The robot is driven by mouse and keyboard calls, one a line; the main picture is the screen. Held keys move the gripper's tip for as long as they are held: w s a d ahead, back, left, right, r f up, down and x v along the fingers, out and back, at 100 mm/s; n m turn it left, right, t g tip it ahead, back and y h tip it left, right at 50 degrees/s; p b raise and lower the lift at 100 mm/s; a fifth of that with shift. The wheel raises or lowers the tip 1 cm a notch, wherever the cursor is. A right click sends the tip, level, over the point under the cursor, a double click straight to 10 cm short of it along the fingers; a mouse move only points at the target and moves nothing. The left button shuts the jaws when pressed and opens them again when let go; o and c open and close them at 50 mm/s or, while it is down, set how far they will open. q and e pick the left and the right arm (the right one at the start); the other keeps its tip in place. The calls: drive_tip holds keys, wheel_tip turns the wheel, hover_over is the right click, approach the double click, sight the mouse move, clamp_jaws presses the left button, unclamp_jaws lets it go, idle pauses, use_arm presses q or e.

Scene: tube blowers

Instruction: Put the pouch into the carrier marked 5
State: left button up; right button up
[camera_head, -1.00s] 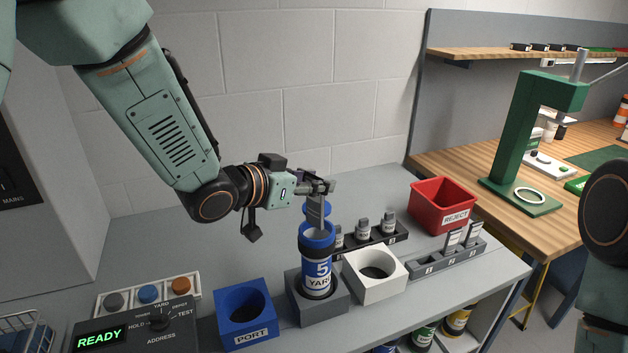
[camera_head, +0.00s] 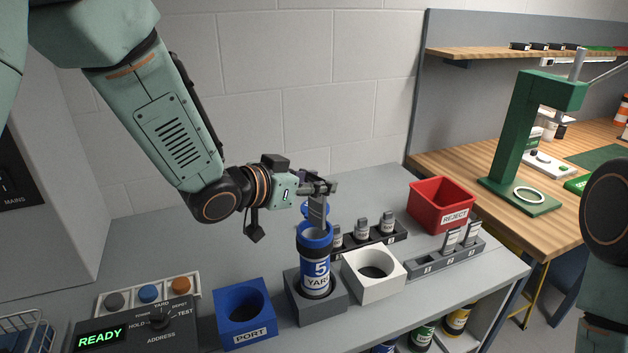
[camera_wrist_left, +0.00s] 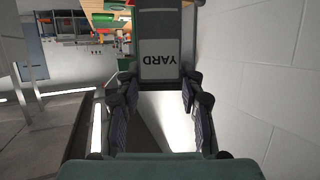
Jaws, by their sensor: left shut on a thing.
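My left gripper (camera_head: 318,188) is shut on a flat grey pouch (camera_head: 317,212) that hangs down from it. In the left wrist view the pouch (camera_wrist_left: 160,58) sits between the fingers, and its white label reads YARD upside down. The blue and white carrier marked 5 (camera_head: 317,272) stands upright in a grey block (camera_head: 305,311), with its blue top open. The pouch's lower end is at the carrier's mouth; I cannot tell whether it is inside the rim. A blue round part shows behind the pouch. My right gripper is out of view.
Left of the carrier is a blue PORT block (camera_head: 245,313); right of it is a white block (camera_head: 374,272) with an empty hole. Behind stand small pouches in a dark rack (camera_head: 400,233). A grey rack (camera_head: 430,268) and red REJECT bin (camera_head: 440,203) are farther right.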

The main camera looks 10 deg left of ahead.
sight(313, 212)
use_arm(q)
drive_tip(key=shift+w+f, duration=0.1)
drive_tip(key=shift+f, duration=0.35)
drive_tip(key=shift+a+f+b, duration=0.25)
drive_tip(key=shift+f+b, duration=0.05)
drive_tip(key=shift+b, duration=0.1)
drive_tip(key=shift+d+f+b, duration=0.2)
drive_tip(key=shift+f+b, duration=0.15)
drive_tip(key=shift+f, duration=0.15)
drive_tip(key=shift+a+f+b, duration=0.2)
drive_tip(key=shift+f+b, duration=0.2)
drive_tip(key=shift+f, duration=0.2)
drive_tip(key=shift+d+f+b, duration=0.15)
drive_tip(key=shift+f+b, duration=0.2)
drive_tip(key=shift+f, duration=0.2)
drive_tip(key=shift+f+b, duration=0.35)
drive_tip(key=shift+f, duration=0.2)
drive_tip(key=shift+f+b, duration=0.35)
drive_tip(key=shift+f, duration=0.2)
